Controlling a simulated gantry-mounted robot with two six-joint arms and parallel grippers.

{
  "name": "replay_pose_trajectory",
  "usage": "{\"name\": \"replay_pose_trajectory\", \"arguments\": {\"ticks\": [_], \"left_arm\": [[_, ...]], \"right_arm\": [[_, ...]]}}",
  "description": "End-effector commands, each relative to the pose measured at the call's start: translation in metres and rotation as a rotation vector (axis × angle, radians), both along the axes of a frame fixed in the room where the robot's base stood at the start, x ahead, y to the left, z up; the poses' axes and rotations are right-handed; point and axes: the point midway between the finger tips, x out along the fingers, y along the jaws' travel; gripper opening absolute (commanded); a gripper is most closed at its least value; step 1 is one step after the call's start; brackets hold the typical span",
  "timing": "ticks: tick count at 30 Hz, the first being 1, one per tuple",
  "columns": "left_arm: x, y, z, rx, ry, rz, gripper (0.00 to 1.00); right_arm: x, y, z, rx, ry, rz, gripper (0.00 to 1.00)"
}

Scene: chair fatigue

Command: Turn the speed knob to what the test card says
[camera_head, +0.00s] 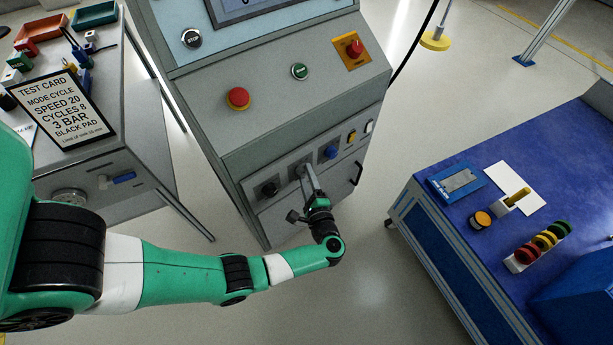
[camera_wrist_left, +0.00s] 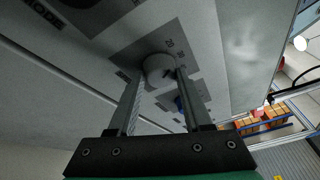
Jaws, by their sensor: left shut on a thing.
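The test card (camera_head: 63,108) stands on the grey bench at the left and reads mode cycle, speed 20, cycles 8, 3 bar, black pad. My left gripper (camera_head: 304,170) reaches the lower front panel of the grey console (camera_head: 290,110). In the left wrist view its fingers (camera_wrist_left: 161,76) are shut on the round grey speed knob (camera_wrist_left: 158,66), one on each side. A "20" mark shows beside the knob on its dark plate. I cannot tell where the knob points. The head view mostly hides the knob behind the gripper. My right gripper is not in view.
A black knob (camera_head: 269,189) lies left of the gripper and a blue knob (camera_head: 330,152) right of it. Red stop buttons (camera_head: 238,98) and a green button (camera_head: 299,71) sit above. A blue-topped table (camera_head: 430,205) stands at the right, with open floor between.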

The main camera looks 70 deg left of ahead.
Motion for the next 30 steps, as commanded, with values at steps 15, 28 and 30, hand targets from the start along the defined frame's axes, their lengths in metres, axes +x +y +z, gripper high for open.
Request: {"name": "replay_pose_trajectory", "arguments": {"ticks": [15, 28, 30], "left_arm": [[-0.0001, 0.0001, 0.0006, 0.005, -0.014, 0.001, 0.55], [0.0000, -0.0009, 0.0003, 0.004, -0.013, 0.001, 0.79], [0.0001, -0.0053, 0.0009, 0.004, -0.014, -0.001, 0.79]], "right_arm": [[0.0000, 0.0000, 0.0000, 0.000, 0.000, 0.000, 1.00], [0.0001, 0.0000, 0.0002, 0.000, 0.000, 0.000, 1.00], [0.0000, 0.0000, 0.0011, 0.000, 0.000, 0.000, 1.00]]}}
